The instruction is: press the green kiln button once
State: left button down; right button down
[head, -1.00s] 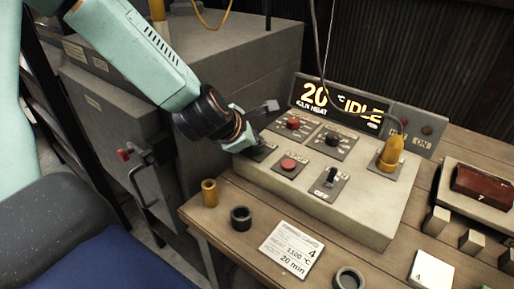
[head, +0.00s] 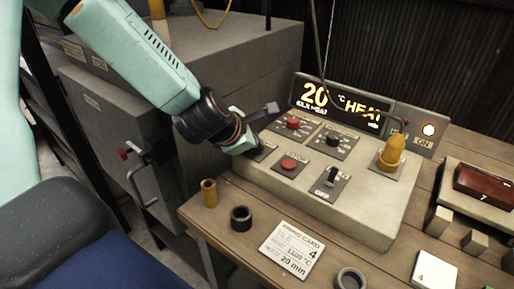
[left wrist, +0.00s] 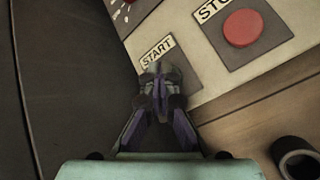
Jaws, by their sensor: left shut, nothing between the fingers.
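My left gripper (head: 246,146) is shut and empty, with its fingertips down at the START plate (head: 266,149) on the left of the control box (head: 355,215). In the left wrist view the shut fingertips (left wrist: 160,72) cover the spot just below the START label (left wrist: 157,50). The green button itself is hidden behind them, so I cannot see how far it is pressed. The display (head: 340,102) reads 20 °C and HEAT. A lamp (head: 428,130) on the panel right of it glows white. My right gripper is not in view.
A red STOP button (head: 289,164) sits right of the START plate; it also shows in the left wrist view (left wrist: 243,27). A black switch (head: 331,177), red knob (head: 293,123) and yellow plug (head: 392,152) are on the box. A firing card (head: 292,248) lies in front.

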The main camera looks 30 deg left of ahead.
aim_at(255, 152)
pick_arm(q)
jog(key=shift+r, duration=0.1)
jog(key=shift+r+p, duration=0.8)
jog(key=shift+p, duration=0.1)
notch_tip(255, 152, up, 5)
jog(key=p, duration=0.4)
jog(key=shift+p, duration=0.35)
jog(key=shift+f, duration=0.1)
dwell(0.5)
